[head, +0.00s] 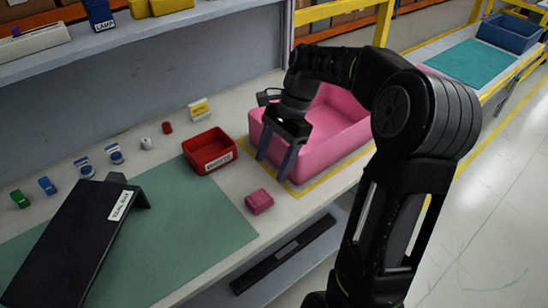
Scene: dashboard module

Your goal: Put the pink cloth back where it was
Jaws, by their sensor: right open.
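The pink cloth (259,201) looks like a small folded block. It lies on the light bench top, just right of the green mat's corner and close to the bench's front edge. My right gripper (276,168) is open, with its fingers pointing down in front of the near left wall of the large pink bin (340,143). It is above and behind the cloth in the picture, apart from it, with nothing seen between its fingers. My right arm hides part of the bin and its inside. My left gripper is not in view.
A red bin (222,162) with a label stands left of the gripper. A black labelled housing (75,235) lies on the green mat (195,235). Several small parts line the back. Yellow tape (318,184) marks the bench around the pink bin. The mat's right part is clear.

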